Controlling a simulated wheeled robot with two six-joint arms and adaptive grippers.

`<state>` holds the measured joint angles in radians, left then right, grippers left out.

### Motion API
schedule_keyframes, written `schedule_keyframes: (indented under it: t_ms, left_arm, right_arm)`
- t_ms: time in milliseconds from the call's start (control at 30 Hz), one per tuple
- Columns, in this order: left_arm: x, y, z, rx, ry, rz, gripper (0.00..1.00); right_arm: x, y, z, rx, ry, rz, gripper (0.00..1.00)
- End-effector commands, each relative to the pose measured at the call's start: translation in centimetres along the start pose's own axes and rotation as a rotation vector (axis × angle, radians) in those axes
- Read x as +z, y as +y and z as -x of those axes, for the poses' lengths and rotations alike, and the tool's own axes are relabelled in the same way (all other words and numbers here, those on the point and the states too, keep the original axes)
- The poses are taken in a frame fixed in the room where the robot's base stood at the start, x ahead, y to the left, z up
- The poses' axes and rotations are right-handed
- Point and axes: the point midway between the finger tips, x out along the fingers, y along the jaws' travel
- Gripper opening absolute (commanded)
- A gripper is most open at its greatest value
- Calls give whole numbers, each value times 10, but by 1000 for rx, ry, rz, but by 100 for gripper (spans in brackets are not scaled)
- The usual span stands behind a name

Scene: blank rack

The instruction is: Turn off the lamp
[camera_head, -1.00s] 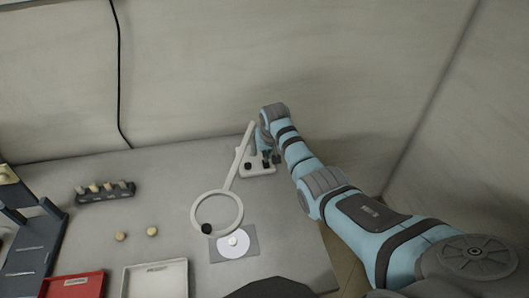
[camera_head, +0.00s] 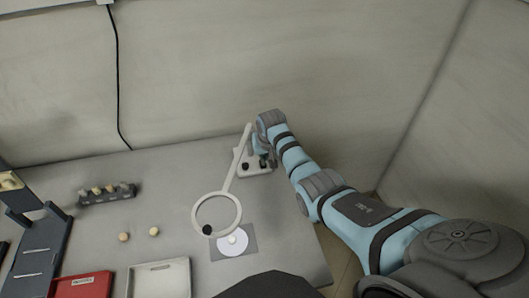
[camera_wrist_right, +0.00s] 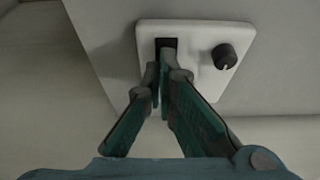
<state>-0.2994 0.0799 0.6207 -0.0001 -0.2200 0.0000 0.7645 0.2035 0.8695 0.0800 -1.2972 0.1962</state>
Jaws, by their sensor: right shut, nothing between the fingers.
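The lamp (camera_head: 229,181) has a white ring head on a pale arm, rising from a white base at the back right of the table. In the right wrist view the lamp base (camera_wrist_right: 190,40) carries a dark switch (camera_wrist_right: 166,44) and a round black knob (camera_wrist_right: 224,56) to its right. My right gripper (camera_wrist_right: 163,75) is shut and empty, its fingertips at the switch's lower edge; whether they touch cannot be told. In the head view the right gripper (camera_head: 262,160) is partly hidden by its own arm, beside the lamp base. My left gripper is not in view.
Below the lamp ring lies a grey mat with a white disc (camera_head: 232,243). Two small round pieces (camera_head: 154,231), a dark rack (camera_head: 107,193), a red tray (camera_head: 80,286) and a white tray (camera_head: 160,279) are to the left. A wall stands behind the table.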

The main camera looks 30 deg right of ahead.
Motion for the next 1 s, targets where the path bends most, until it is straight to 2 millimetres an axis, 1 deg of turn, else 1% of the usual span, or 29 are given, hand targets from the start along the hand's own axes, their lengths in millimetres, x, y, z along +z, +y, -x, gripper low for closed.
schedule_keyframes:
  t_ms: [33,367,467,567,733,767,1000]
  left_arm:
    - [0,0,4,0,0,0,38]
    - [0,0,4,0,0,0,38]
    - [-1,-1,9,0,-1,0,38]
    - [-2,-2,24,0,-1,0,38]
    - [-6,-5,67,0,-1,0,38]
    - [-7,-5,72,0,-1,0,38]
    - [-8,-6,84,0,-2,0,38]
  right_arm:
    - [0,0,3,0,0,0,0]
    - [1,0,1,0,0,0,0]
    - [0,0,6,0,0,0,0]
    - [-3,0,17,0,0,0,0]
    - [-12,-2,50,-1,-1,2,0]
    - [-13,-2,55,-1,1,2,0]
    - [-10,-1,107,0,4,1,0]
